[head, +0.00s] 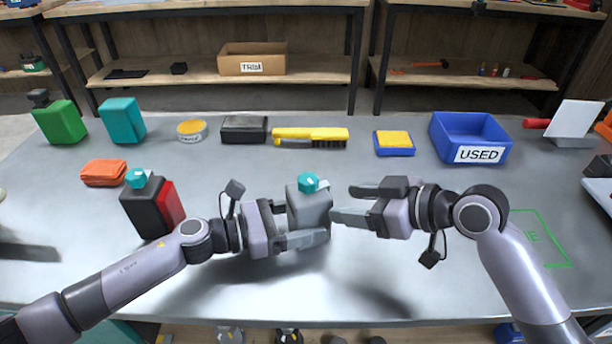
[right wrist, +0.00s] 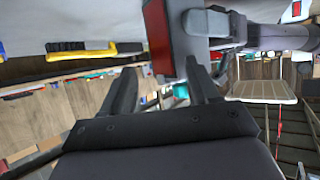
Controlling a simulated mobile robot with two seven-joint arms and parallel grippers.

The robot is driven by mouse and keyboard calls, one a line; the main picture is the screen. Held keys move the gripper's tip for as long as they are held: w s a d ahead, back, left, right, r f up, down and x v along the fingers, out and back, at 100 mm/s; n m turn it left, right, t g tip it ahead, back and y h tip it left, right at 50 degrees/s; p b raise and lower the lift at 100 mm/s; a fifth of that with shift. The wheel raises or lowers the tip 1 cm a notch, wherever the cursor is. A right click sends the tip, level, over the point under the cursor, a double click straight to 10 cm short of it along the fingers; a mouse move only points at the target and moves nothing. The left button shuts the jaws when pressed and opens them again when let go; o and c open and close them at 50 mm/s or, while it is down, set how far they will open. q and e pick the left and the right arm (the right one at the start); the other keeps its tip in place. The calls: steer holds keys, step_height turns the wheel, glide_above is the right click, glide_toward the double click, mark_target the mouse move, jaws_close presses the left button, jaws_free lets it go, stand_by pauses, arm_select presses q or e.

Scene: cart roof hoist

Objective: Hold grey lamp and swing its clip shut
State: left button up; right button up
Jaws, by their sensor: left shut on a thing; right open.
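The grey lamp (head: 310,208), a boxy body with a teal knob on top, is held above the table's middle in my left gripper (head: 305,222), which is shut on it. My right gripper (head: 348,203) is open and empty, just to the right of the lamp, its fingers pointing at it. In the right wrist view the lamp's grey side (right wrist: 190,28) shows beyond the fingers, beside what looks like its dark red face (right wrist: 160,38). I cannot clearly make out the clip or its position.
A black and red lamp (head: 150,208) stands left of my left gripper. Along the back are a green can (head: 60,122), a teal can (head: 122,120), a yellow brush (head: 310,134), a yellow-blue sponge (head: 394,143) and a blue USED bin (head: 440,135). A green outline (head: 557,240) marks the table right.

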mark_target(306, 178)
step_height(306, 178, up, 8)
steer(key=d+n+g+y, duration=0.3)
steer(key=n+g, duration=0.1)
steer(key=n, duration=0.1)
steer(key=x, duration=1.2)
steer(key=shift+s+a+r, duration=0.1)
steer(key=shift+s+a, duration=0.05)
steer(key=shift+s, duration=0.1)
